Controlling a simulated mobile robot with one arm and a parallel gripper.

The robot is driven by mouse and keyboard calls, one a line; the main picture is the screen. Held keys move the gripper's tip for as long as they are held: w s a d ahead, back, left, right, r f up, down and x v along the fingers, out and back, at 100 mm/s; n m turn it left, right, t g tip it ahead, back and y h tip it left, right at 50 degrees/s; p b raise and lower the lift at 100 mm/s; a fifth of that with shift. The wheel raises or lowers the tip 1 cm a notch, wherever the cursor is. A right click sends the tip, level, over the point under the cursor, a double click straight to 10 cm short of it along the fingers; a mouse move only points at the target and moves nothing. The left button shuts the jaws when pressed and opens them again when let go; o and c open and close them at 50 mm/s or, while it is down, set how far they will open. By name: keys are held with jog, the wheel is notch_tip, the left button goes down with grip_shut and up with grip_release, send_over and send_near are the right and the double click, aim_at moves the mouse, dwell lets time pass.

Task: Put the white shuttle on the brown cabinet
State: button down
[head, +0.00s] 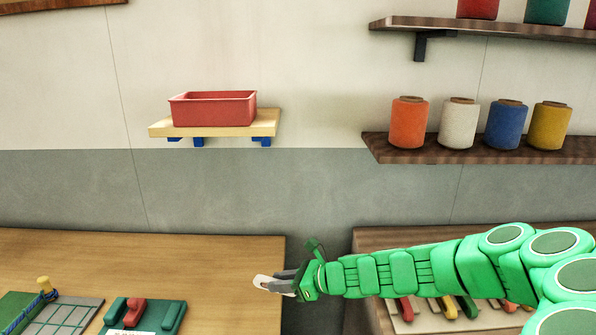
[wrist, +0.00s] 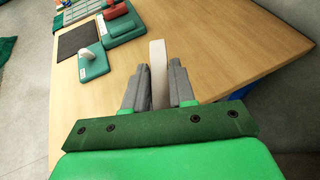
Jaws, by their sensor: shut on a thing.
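The white shuttle (head: 263,281) is held in my gripper (head: 280,283), at the right edge of the light wooden table in the head view. In the wrist view the shuttle (wrist: 158,62) stands out between the two grey fingers of my gripper (wrist: 155,80), above the table top. The fingers are shut on it. A brown wooden unit (head: 385,238), which looks like the brown cabinet, stands at the lower right in the head view. My arm crosses in front of it and hides much of its top.
The light wooden table (head: 200,262) holds green fixtures (head: 165,316) at left. A gap separates it from the brown unit. Several coloured-handled tools (head: 447,306) lie in the unit's area. A wall shelf (head: 160,130) bears a red bin (head: 212,110); another shelf (head: 480,153) bears several spools.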

jog(key=w+d+r+m+t+h, duration=0.3)
jog(key=w+d+r+m, duration=0.15)
jog(key=d, duration=0.45)
jog(key=w+d+r+m+t+h, duration=0.3)
jog(key=w+d, duration=0.3)
jog(key=d, duration=0.3)
jog(key=w+d+r+m+t+h, duration=0.3)
jog(key=w+d, duration=0.2)
jog(key=d, duration=0.3)
notch_tip(320, 180, up, 5)
jog(key=m+h, duration=0.4)
send_over(488, 312)
jog(key=shift+f, duration=11.15)
jog(key=shift+f, duration=0.3)
